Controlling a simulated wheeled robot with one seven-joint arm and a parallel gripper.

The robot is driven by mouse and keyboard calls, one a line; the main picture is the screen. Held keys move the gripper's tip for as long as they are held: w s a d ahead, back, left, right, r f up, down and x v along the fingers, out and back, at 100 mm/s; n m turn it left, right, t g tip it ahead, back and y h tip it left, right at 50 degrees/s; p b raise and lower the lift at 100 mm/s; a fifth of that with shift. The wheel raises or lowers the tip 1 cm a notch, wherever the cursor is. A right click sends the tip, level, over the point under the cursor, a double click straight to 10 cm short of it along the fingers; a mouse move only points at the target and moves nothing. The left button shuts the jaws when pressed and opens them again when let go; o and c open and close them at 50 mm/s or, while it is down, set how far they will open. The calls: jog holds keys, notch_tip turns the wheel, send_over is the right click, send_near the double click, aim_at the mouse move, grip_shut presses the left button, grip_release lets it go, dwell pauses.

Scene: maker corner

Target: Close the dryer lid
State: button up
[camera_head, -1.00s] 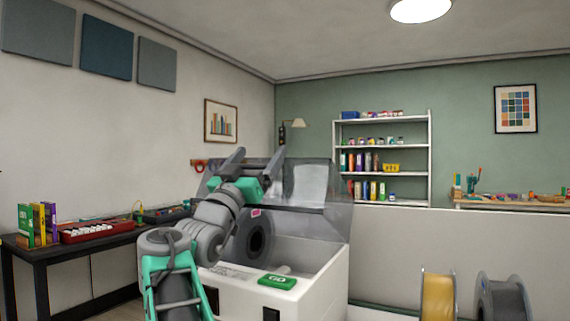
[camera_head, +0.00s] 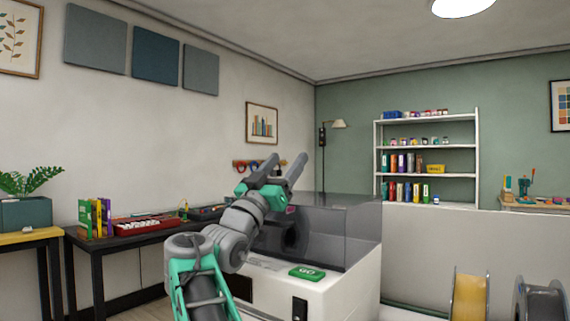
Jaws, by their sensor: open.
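The filament dryer has a white body (camera_head: 350,292) with a green GO panel (camera_head: 307,272) on its front. Its smoky see-through lid (camera_head: 345,232) sits low over the body, its top nearly flat; I cannot tell if its front edge is fully seated. A dark spool (camera_head: 296,236) shows through the lid. My gripper (camera_head: 282,167) is open and empty, its two fingers pointing up. It is in front of the lid's left part in the picture, and my arm hides that part and the dryer's left side.
A black table (camera_head: 75,238) with books and a red tray (camera_head: 150,222) stands at the left. A plant (camera_head: 28,181) is at the far left. A yellow spool (camera_head: 470,297) and a grey spool (camera_head: 540,298) are at the lower right. White shelves (camera_head: 427,146) stand behind.

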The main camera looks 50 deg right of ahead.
jog(key=o, duration=0.8)
jog(key=shift+c, duration=0.2)
jog(key=v, duration=0.7)
jog(key=shift+a+f, duration=0.2)
